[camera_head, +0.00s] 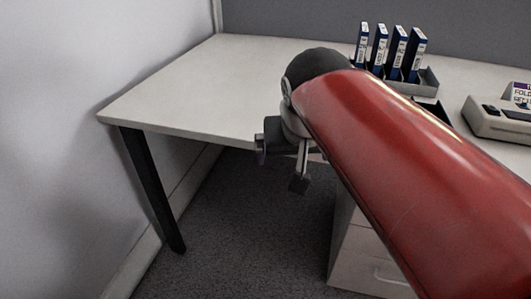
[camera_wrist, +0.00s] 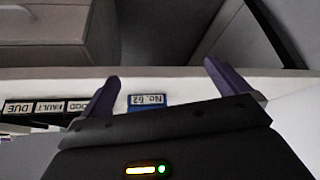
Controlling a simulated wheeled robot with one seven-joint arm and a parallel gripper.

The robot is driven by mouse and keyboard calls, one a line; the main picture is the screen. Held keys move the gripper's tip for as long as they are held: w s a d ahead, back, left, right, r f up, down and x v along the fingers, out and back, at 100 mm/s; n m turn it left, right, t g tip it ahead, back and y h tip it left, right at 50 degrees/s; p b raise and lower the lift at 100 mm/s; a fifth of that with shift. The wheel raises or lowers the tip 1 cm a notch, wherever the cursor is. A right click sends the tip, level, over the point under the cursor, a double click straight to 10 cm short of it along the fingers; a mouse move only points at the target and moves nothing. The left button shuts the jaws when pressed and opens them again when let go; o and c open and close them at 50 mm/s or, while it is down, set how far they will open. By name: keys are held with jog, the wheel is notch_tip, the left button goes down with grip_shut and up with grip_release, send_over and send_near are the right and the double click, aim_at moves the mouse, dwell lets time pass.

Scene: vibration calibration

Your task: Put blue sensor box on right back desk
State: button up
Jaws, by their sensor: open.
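In the wrist view, a small blue item with a white label reading "No. 62" (camera_wrist: 147,99), which looks like the blue sensor box, shows upside down between my fingers. Its lower part is hidden by my gripper's body, and I cannot tell whether it touches the fingers. My gripper (camera_wrist: 160,72) is open, with a dark purple finger on each side. In the head view, my gripper (camera_head: 280,166) hangs at the front edge of the white desk (camera_head: 190,90). I cannot make out the box there; my red arm covers part of the desk.
Several blue binders (camera_head: 380,50) stand in a grey holder at the back of the desk. A beige device (camera_head: 500,118) is at the right. A drawer unit (camera_head: 370,255) stands below. Labels including "DUE" (camera_wrist: 19,107) lie left of the box. The desk's left part is clear.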

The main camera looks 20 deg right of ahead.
jog(key=s+a+f+n+y, duration=0.1)
jog(key=s+a+f+n, duration=0.1)
jog(key=s+f, duration=0.5)
notch_tip(320, 180, down, 2)
jog(key=shift+a+f+n+y, duration=0.2)
jog(key=shift+a+n+y, duration=0.15)
jog(key=shift+a, duration=0.35)
